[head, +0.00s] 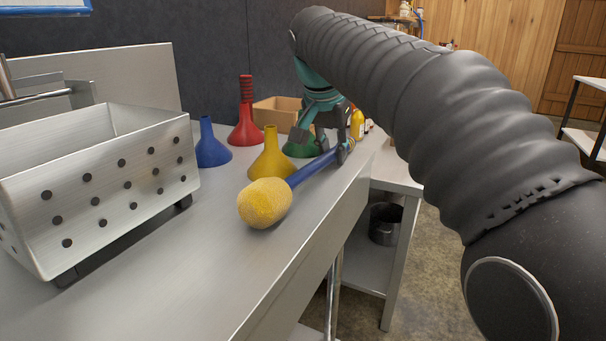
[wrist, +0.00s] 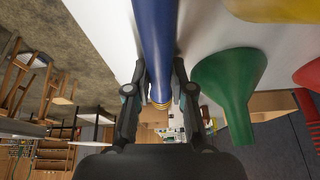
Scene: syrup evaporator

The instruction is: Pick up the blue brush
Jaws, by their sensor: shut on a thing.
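The blue brush has a blue handle (head: 312,168) and a rounded yellow head (head: 265,203). My gripper (head: 340,146) is shut on the handle near its far end, and the brush slants toward the camera with its head at the near end. In the wrist view the blue handle (wrist: 155,45) runs between the two fingers of my gripper (wrist: 158,90). The yellow head is out of the wrist view. I cannot tell whether the brush touches the metal counter (head: 200,270) or is held just above it.
Blue (head: 211,148), red (head: 244,128), yellow (head: 270,158) and green (head: 300,146) funnels stand behind the brush. A perforated metal bin (head: 100,185) is at left. A cardboard box (head: 280,112) is at the back. A metal pot (head: 385,222) sits on a lower shelf. The counter's front is clear.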

